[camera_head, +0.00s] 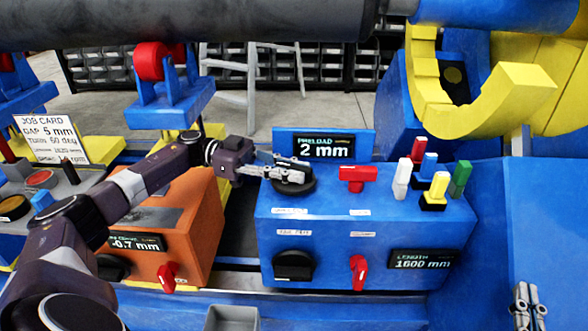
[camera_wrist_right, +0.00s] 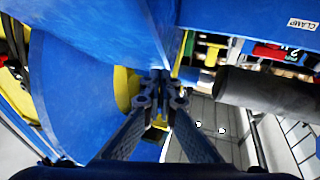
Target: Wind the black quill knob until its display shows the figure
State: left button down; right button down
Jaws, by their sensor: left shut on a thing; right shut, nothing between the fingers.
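A round black knob (camera_head: 297,184) sits on top of the blue control box (camera_head: 340,208), in front of a display (camera_head: 324,146) reading PRELOAD 2 mm. My left gripper (camera_head: 292,175) is shut on this knob from above and covers part of it. Other black knobs sit on the front of the blue box (camera_head: 293,266) and of the orange box (camera_head: 112,267). The orange box's display (camera_head: 136,242) reads -0.7 mm. No word "quill" is readable, so I cannot tell which knob bears it. My right gripper (camera_head: 530,300) is shut and empty at the lower right; its fingertips meet in the right wrist view (camera_wrist_right: 158,95).
A red handle (camera_head: 357,175) and several coloured levers stand right of the held knob. A LENGTH display (camera_head: 423,260) reads 1600 mm. A job card (camera_head: 50,138) reads GAP 5 mm, with smaller lines below. A large dark cylinder (camera_head: 180,22) spans the top.

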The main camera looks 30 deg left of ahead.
pick_arm(q)
jog(key=shift+r, duration=0.15)
dwell(0.4)
jog(key=c, duration=1.8)
grip_release()
jog(key=shift+c, duration=0.2)
jog(key=shift+a, duration=0.1)
jog(key=v, duration=1.2)
jog(key=shift+w, duration=0.1)
